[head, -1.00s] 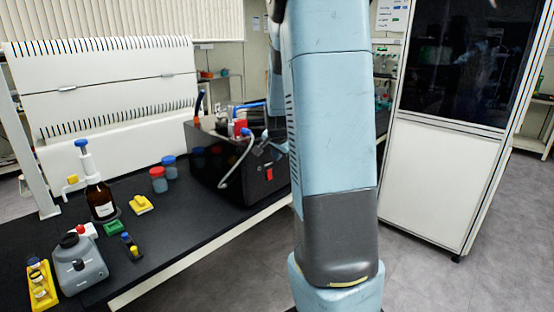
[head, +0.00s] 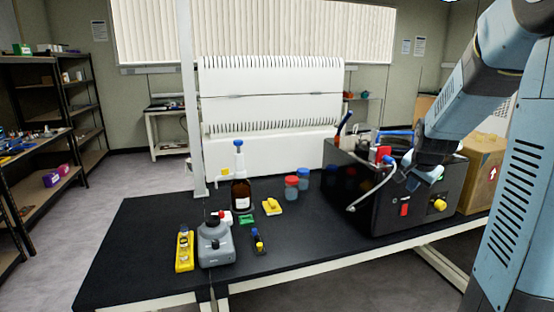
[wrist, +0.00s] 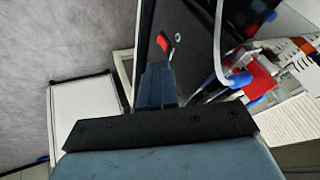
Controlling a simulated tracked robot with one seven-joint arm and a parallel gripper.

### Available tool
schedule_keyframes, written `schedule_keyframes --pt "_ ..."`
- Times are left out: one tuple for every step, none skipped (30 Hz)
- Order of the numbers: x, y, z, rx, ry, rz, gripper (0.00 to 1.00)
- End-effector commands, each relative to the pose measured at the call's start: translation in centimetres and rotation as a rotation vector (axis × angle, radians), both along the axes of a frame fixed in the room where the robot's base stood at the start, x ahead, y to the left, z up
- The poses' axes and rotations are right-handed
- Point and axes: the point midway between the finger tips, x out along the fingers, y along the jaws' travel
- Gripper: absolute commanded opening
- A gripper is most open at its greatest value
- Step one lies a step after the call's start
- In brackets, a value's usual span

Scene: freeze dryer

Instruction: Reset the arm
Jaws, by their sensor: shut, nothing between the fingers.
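My arm reaches in from the right in the head view, bent, with its end low at the black box-shaped machine (head: 375,206) on the bench. My gripper (head: 411,184) is at the machine's top front edge, small and partly hidden there. In the wrist view my gripper (wrist: 157,75) shows as two blue-grey fingers close together, shut with nothing held. Beyond them is the machine's dark front with a red switch (wrist: 164,42). I cannot tell whether the fingers touch the machine.
The black bench (head: 140,235) holds a brown dispenser bottle (head: 241,195), two capped jars (head: 291,189), a grey device (head: 215,245) and a yellow rack (head: 184,251). A pale hose (head: 374,191) loops over the machine's front. A cardboard box (head: 482,172) stands right of it. Floor is free at left.

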Motion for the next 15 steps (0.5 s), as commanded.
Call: schedule_keyframes --pt "-1.1 1.1 1.1 -0.002 0.000 0.039 0.00" --pt "-1.7 1.8 1.6 -0.005 0.003 0.064 0.00" --pt "-2.5 2.7 2.2 -0.010 0.011 0.098 0.00" --pt "-3.2 3.3 2.6 -0.014 0.014 0.123 0.00" --pt "-3.8 3.9 3.1 -0.019 0.018 0.148 0.00" --pt "-4.8 4.8 3.7 -0.025 0.023 0.183 0.00" --pt "-5.5 5.4 4.0 -0.031 0.027 0.208 0.00" --pt "-6.2 6.0 4.4 -0.035 0.030 0.233 0.00" --pt "-7.1 6.8 5.0 -0.045 0.034 0.268 0.00" --pt "-7.9 7.4 5.3 -0.050 0.039 0.294 0.00" --pt "-8.6 7.9 5.6 -0.057 0.042 0.320 0.00" --pt "-9.6 8.7 6.1 -0.068 0.047 0.355 0.00" --pt "-10.4 9.2 6.4 -0.076 0.050 0.379 0.00" --pt "-11.2 9.7 6.6 -0.084 0.053 0.405 0.00" --pt "-12.2 10.4 7.0 -0.096 0.058 0.440 0.00"
